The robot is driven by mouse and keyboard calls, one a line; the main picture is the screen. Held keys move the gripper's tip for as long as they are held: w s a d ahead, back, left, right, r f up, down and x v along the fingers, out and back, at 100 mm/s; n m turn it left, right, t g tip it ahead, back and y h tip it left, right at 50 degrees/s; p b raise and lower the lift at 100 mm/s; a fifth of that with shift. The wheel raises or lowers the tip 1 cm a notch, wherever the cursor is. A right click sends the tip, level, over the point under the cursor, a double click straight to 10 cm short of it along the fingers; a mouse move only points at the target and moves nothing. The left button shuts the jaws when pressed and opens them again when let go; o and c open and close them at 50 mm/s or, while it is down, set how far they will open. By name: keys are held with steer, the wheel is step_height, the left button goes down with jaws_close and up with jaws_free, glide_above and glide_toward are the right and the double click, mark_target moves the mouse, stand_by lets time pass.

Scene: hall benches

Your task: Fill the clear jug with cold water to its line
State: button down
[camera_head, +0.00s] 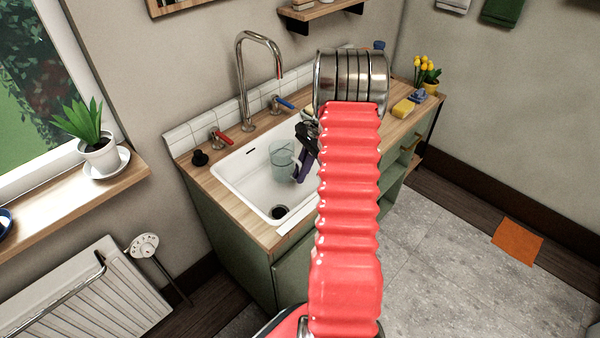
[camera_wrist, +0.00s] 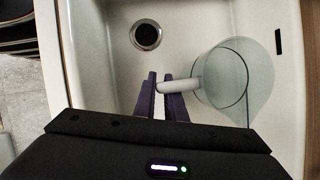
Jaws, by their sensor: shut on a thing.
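The clear jug (camera_head: 282,156) is in the white sink (camera_head: 236,174), below the tall chrome tap (camera_head: 241,82). No stream of water shows from the tap. In the wrist view the jug (camera_wrist: 220,75) is on the right, its pale handle (camera_wrist: 180,86) pointing left. My gripper (camera_wrist: 164,88) has its purple fingers shut on that handle. In the head view my gripper (camera_head: 299,172) is at the jug's right side, partly behind my red arm. A red-handled valve (camera_head: 219,139) and a blue-handled valve (camera_head: 282,103) stand behind the sink. I cannot make out the line or any water in the jug.
The dark drain (camera_wrist: 146,35) is in the sink floor, clear of the jug. A black knob (camera_head: 199,158) stands on the left of the wooden counter. A yellow sponge (camera_head: 403,108) and yellow flowers (camera_head: 427,68) are at the right end. The grey floor is mostly open.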

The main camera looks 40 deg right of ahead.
steer(key=shift+f, duration=1.3)
steer(key=c, duration=1.7)
jaws_free()
steer(key=shift+c, duration=0.2)
steer(key=shift+d, duration=0.1)
steer(key=v, duration=1.3)
steer(key=shift+d+r, duration=0.15)
steer(key=shift+r, duration=0.1)
